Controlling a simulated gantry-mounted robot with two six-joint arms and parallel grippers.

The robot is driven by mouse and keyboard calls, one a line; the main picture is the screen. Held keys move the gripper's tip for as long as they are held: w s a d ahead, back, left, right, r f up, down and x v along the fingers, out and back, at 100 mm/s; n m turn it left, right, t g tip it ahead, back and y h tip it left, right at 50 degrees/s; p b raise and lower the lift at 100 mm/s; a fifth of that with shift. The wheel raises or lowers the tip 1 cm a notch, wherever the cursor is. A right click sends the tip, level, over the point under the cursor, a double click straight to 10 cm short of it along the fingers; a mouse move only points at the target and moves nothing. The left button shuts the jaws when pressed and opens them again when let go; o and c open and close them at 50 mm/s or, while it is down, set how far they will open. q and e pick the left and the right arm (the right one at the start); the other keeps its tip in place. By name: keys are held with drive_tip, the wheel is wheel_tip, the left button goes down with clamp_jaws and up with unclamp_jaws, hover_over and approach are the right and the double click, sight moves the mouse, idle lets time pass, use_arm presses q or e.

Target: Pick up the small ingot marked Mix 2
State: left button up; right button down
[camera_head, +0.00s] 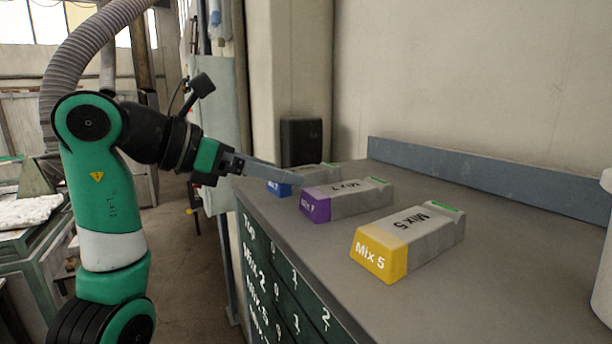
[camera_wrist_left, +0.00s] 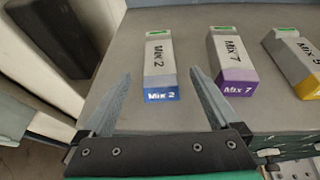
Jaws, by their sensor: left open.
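The Mix 2 ingot (camera_wrist_left: 159,62) is a grey block with a blue front end, lying on the grey bench top. In the head view the Mix 2 ingot (camera_head: 279,188) is partly hidden behind my left gripper's fingers and the Mix 7 ingot. My left gripper (camera_head: 300,180) is open and empty. In the left wrist view the open fingers of my left gripper (camera_wrist_left: 160,92) point toward the Mix 2 ingot, one to each side of its blue end in the picture. I cannot tell the exact gap to it. My right gripper is not in view.
The purple-ended Mix 7 ingot (camera_head: 350,200) lies right of Mix 2, and the yellow-ended Mix 5 ingot (camera_head: 420,236) lies further right. A low grey ledge (camera_head: 480,176) runs along the bench's back. A dark box (camera_head: 302,141) stands behind. A white object (camera_head: 606,255) is at the right edge.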

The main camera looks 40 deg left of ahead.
sight(298, 170)
use_arm(q)
drive_tip(key=shift+r+p+x, duration=0.15)
drive_tip(key=shift+p+x, duration=0.15)
drive_tip(key=shift+x, duration=1)
drive_tip(key=shift+r+p+x, duration=0.1)
drive_tip(key=shift+p+x, duration=0.2)
drive_tip(key=shift+x, duration=1.05)
clamp_jaws()
drive_tip(key=shift+r, duration=0.1)
